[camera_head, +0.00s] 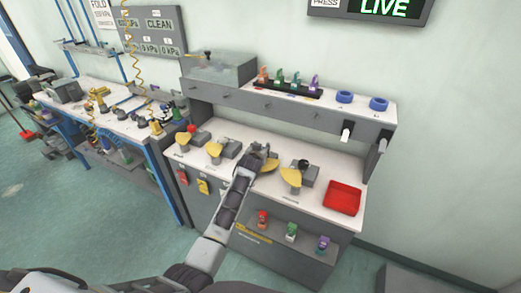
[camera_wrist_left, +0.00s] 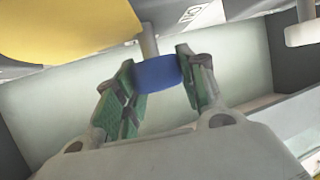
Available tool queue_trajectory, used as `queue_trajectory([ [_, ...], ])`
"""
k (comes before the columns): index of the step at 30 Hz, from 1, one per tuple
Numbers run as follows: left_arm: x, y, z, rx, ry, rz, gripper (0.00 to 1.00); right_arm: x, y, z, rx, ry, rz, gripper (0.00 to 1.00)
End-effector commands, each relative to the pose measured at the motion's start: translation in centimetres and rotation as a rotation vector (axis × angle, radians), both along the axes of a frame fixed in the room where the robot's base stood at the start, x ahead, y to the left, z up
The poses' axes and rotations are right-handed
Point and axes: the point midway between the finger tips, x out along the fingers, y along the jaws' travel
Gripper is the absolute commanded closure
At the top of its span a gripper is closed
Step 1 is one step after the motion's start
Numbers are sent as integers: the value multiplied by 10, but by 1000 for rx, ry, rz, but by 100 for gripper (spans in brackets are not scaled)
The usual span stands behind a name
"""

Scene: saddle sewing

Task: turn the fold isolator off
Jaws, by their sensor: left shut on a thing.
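My left gripper (camera_head: 258,156) is over the white workbench, beside one of the yellow rounded plates (camera_head: 267,166). In the left wrist view its two green-padded fingers (camera_wrist_left: 160,80) are shut on a smooth blue piece (camera_wrist_left: 158,73). A grey post rises behind the blue piece, and a yellow plate (camera_wrist_left: 65,28) fills the upper left. In the head view the hand hides the blue piece. I cannot tell whether this blue piece is the fold isolator's handle. A sign reading FOLD (camera_head: 101,12) hangs on the wall at upper left. My right gripper is not in view.
A shelf (camera_head: 285,107) along the back of the bench carries coloured clips and two blue rings (camera_head: 345,97). A red tray (camera_head: 343,198) sits at the bench's right end. A second bench (camera_head: 95,112) stands at the left. Lit signs read CLEAN (camera_head: 160,25) and LIVE (camera_head: 384,7).

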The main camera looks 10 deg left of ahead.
Motion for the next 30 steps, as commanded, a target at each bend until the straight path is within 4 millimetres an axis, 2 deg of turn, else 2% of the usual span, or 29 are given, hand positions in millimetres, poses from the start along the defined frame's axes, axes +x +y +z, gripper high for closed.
queue_trajectory([
  [1, 1, 0, 2, -2, -3, 1, 100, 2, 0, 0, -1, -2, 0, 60],
  [2, 1, 0, 2, -2, -3, 1, 56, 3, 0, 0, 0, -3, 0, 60],
  [6, 0, 0, 1, -2, -2, 1, 38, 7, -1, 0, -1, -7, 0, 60],
  [13, 0, 0, 1, -1, -1, 0, 37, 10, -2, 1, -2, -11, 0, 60],
  [20, -1, 0, 1, -1, -1, 0, 37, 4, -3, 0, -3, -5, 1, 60],
  [30, -17, -1, 7, -1, 0, 0, 37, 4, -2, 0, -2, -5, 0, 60],
])
